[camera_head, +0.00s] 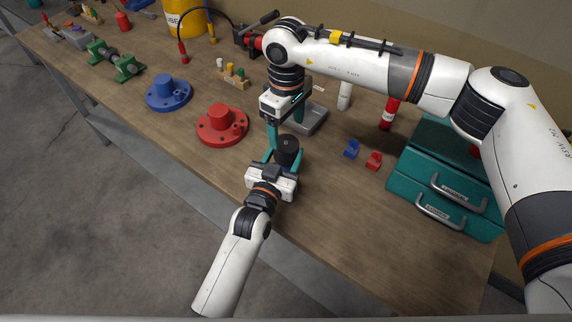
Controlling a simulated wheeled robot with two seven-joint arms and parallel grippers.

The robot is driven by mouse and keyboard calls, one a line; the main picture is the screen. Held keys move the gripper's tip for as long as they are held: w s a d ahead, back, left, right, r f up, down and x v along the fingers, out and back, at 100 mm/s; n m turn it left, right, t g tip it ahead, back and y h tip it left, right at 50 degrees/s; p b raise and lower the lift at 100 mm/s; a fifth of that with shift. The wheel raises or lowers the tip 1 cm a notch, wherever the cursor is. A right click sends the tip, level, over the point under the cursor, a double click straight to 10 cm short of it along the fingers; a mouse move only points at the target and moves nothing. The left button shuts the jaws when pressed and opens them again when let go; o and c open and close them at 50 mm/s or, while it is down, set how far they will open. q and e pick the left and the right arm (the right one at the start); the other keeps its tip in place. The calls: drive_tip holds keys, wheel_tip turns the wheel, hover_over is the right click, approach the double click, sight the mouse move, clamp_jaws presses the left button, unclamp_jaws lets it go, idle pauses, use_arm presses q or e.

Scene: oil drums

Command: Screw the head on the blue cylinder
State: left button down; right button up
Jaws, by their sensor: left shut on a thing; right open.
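A blue cylinder (164,84) stands upright on a round blue flange (168,96) on the bench, left of centre. My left gripper (284,157), coming from the bottom, is shut on a dark round piece (287,146) near the bench's front edge, right of the red flange. I cannot tell whether this piece is the head. My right gripper (286,122) points down just behind and above it, open, with teal fingers. The two grippers overlap in the view, so their exact gap and any contact are unclear.
A red flanged cylinder (222,124) stands between the blue one and my grippers. Small blue (352,149) and red (374,161) pieces lie to the right, before a teal toolbox (446,180). A green vise (115,62) and yellow drum (186,18) stand further back.

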sight(286, 142)
drive_tip(key=shift+f, duration=4.05)
drive_tip(key=c, duration=1)
drive_tip(key=shift+o, duration=0.2)
drive_tip(key=m, duration=0.3)
drive_tip(key=o, duration=1.1)
drive_tip(key=shift+c, duration=0.2)
